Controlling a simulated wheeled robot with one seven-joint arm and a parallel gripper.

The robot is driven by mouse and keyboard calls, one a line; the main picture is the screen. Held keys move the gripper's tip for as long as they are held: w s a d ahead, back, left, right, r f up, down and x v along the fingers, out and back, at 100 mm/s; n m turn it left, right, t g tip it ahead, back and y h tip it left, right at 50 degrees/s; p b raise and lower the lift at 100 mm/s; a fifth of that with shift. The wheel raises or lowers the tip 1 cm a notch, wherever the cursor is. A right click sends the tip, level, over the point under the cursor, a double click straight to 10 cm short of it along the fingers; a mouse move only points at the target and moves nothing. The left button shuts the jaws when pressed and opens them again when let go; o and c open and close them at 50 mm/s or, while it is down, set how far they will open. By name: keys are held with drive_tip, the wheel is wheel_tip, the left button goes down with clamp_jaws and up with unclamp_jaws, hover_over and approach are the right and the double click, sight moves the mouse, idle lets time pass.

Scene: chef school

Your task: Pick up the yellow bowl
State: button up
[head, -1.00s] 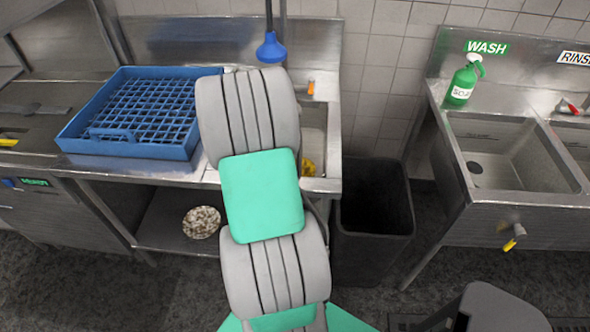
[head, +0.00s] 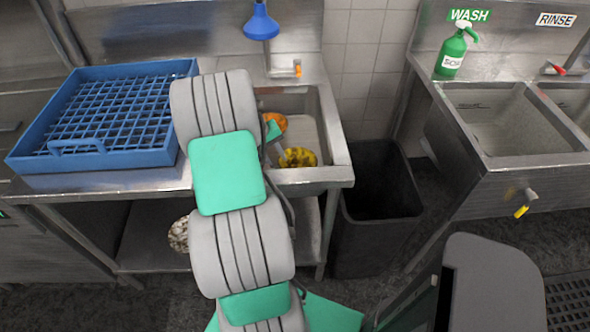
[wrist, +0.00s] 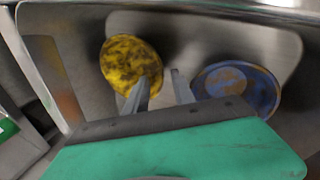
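The yellow bowl (head: 298,157), mottled with dark patches, lies in the steel sink (head: 338,150), partly hidden by my arm in the head view. In the wrist view the yellow bowl (wrist: 126,58) is at upper left, against the sink's metal. My gripper (wrist: 160,78) is open, with two grey fingers apart and nothing between them. The left finger overlaps the bowl's lower right edge in the picture; I cannot tell whether it touches. In the head view the fingers are mostly hidden behind my arm.
A blue round dish with an orange centre (wrist: 262,92) lies right of the fingers in the sink. A blue rack (head: 110,158) stands on the left counter. A black bin (head: 375,244) and the wash sink (head: 510,160) are to the right. A speckled bowl (head: 179,236) sits on the lower shelf.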

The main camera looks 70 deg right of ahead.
sight(297, 157)
drive_tip(key=p+x, duration=0.1)
drive_tip(key=x, duration=0.5)
drive_tip(key=shift+s+a, duration=0.1)
drive_tip(key=shift+s, duration=0.1)
drive_tip(key=shift+r, duration=0.1)
clamp_jaws()
